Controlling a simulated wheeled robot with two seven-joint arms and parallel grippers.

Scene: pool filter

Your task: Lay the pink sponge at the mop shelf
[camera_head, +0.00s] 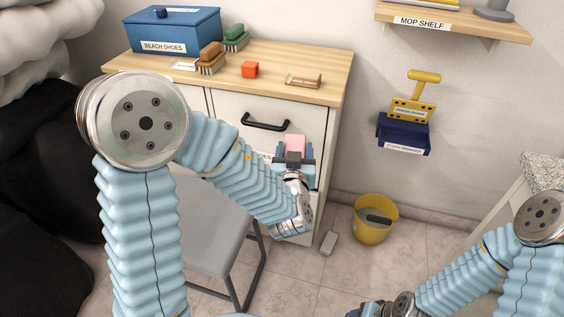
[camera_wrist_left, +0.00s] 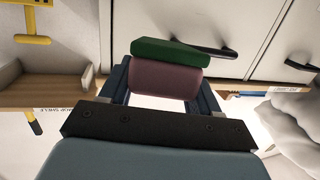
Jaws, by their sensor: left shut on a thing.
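The pink sponge (camera_head: 294,143) is held in my left gripper (camera_head: 294,157), in front of the drawer cabinet and below its top. In the left wrist view the sponge (camera_wrist_left: 168,78) sits between the two dark fingers, with a green layer on its far side. The mop shelf (camera_head: 465,20) is a wooden wall shelf at the upper right, apart from the gripper. Part of a shelf with its label upside down shows in the left wrist view (camera_wrist_left: 40,95). My right gripper (camera_head: 368,309) is partly cut off at the bottom edge; its fingers are unclear.
A grey object (camera_head: 495,10) stands on the shelf's right part. Below hang a yellow wringer (camera_head: 412,108) and a blue holder (camera_head: 403,133). A yellow bucket (camera_head: 372,228) stands on the floor. The cabinet top (camera_head: 300,62) holds brushes, an orange block and a blue box (camera_head: 175,32).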

